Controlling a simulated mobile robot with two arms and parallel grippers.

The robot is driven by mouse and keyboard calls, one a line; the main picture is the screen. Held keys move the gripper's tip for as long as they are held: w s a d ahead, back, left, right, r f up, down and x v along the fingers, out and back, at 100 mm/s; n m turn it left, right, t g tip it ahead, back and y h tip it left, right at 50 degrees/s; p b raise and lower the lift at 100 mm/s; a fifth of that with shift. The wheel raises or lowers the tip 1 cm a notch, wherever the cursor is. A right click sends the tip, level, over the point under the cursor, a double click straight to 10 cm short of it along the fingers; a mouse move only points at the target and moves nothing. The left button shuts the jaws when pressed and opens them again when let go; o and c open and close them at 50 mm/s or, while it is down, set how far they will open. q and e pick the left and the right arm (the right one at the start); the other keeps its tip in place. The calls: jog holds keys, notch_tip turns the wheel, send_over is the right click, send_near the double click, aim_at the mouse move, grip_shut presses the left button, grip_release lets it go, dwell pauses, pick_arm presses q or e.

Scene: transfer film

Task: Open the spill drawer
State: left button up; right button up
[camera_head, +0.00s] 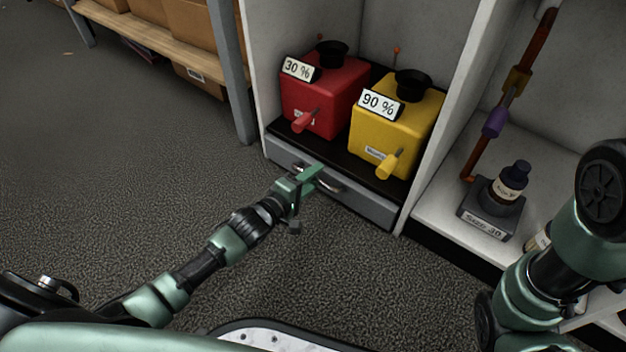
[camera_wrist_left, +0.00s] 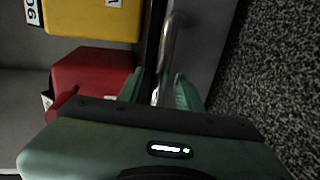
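The spill drawer (camera_head: 367,203) is a grey front low in the cabinet, under a black ledge, and it looks closed. Its curved metal handle (camera_head: 329,186) is partly hidden by my left gripper (camera_head: 308,178). In the left wrist view the drawer (camera_wrist_left: 205,40) runs up the picture and the handle (camera_wrist_left: 168,50) reaches down between the two green fingers (camera_wrist_left: 160,92). The fingers stand apart, one on each side of the handle; I cannot see contact. My right arm shows at the lower right of the head view, but its gripper is out of the picture.
A red 30 % container (camera_head: 330,95) and a yellow 90 % container (camera_head: 405,125) stand on the ledge above the drawer. A bottle (camera_head: 512,182) sits on a grey stand in the right bay. The carpet (camera_head: 330,270) before the drawer is clear.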

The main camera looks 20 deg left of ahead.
pick_arm(q)
grip_shut()
dwell(1.4)
